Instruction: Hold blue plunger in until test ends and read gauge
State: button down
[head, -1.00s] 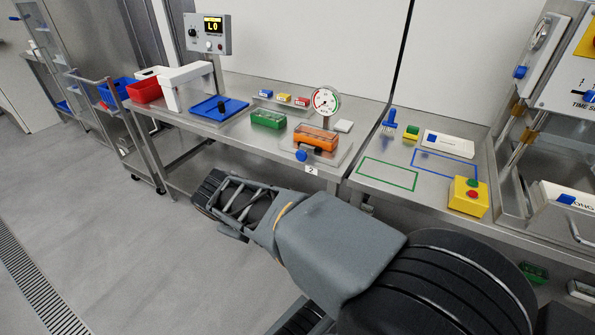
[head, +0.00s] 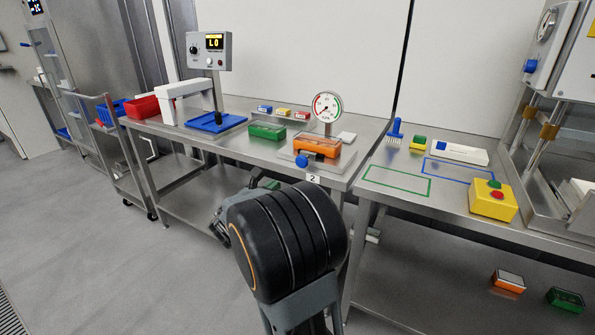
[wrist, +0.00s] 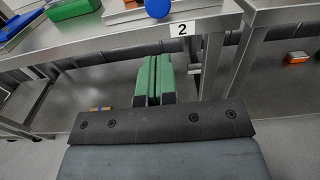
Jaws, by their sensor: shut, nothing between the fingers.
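The blue plunger (head: 301,160) is a round blue knob at the front of the test stand, by the label 2. It also shows at the top edge of the wrist view (wrist: 158,8). The round gauge (head: 327,106) stands behind it with a white face and red and green arcs; its needle is too small to read surely. An orange pack (head: 317,147) sits on the stand between them. My gripper, with green fingers (wrist: 153,80), is shut and empty, apart from the plunger, in front of and below the bench edge. My arm partly hides it in the head view.
A green pack (head: 267,131) and a blue plate (head: 215,122) lie left of the stand. A display (head: 214,42) reads L0. The right bench holds a yellow button box (head: 493,201) and outlined areas. The floor in front is open.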

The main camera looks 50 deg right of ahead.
aim_at(301, 163)
jog(key=b+x, duration=0.1)
jog(key=x, duration=1.3)
dwell(0.3)
